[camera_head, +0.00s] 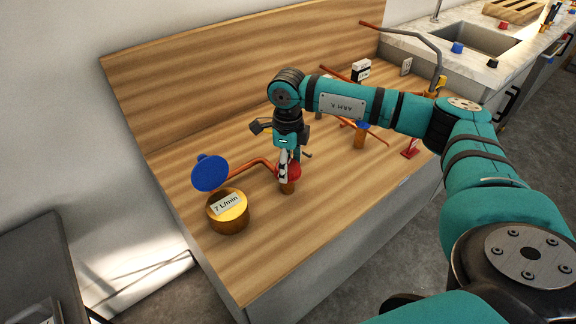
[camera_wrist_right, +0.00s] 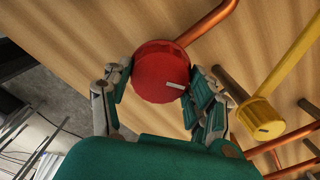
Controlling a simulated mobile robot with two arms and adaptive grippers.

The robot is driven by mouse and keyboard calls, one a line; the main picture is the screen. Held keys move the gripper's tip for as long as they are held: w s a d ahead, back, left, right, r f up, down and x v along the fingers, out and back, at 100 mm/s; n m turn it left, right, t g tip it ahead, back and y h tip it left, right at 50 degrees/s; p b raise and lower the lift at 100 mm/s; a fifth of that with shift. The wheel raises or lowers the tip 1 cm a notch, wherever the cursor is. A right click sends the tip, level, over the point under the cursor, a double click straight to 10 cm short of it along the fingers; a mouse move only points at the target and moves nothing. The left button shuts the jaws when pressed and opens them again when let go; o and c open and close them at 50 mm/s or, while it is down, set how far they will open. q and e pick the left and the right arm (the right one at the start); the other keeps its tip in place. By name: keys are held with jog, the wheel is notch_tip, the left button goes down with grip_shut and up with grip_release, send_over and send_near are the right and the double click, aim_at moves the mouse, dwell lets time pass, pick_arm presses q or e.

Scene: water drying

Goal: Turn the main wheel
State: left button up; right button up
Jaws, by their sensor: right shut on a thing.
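The main wheel looks to be the red round knob (camera_head: 294,171) on a copper pipe above the wooden bench. In the right wrist view the red wheel (camera_wrist_right: 160,70) sits between the two fingers of my right gripper (camera_wrist_right: 158,92). The fingers are shut on its sides, and a small pale mark shows on its rim. In the head view my right gripper (camera_head: 287,165) points down onto the wheel and partly hides it. My left gripper is not in view.
A brass meter (camera_head: 228,211) reading "7 L/min" with a raised blue lid (camera_head: 210,173) stands left of the wheel. Copper pipes, a blue-topped valve (camera_head: 360,135) and a red-and-white tag (camera_head: 411,147) lie to the right. A sink (camera_head: 475,38) is at the back right.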

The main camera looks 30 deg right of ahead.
jog(key=m, duration=0.3)
jog(key=shift+m+b, duration=0.3)
jog(key=shift+m, duration=0.1)
jog(key=m, duration=0.3)
jog(key=shift+m, duration=0.3)
jog(key=m, duration=0.3)
jog(key=shift+w+r+m, duration=0.1)
jog(key=shift+m, duration=2)
jog(key=o, duration=1.2)
jog(key=shift+r, duration=0.1)
notch_tip(320, 180, up, 12)
jog(key=shift+f, duration=0.15)
jog(key=shift+f, duration=0.1)
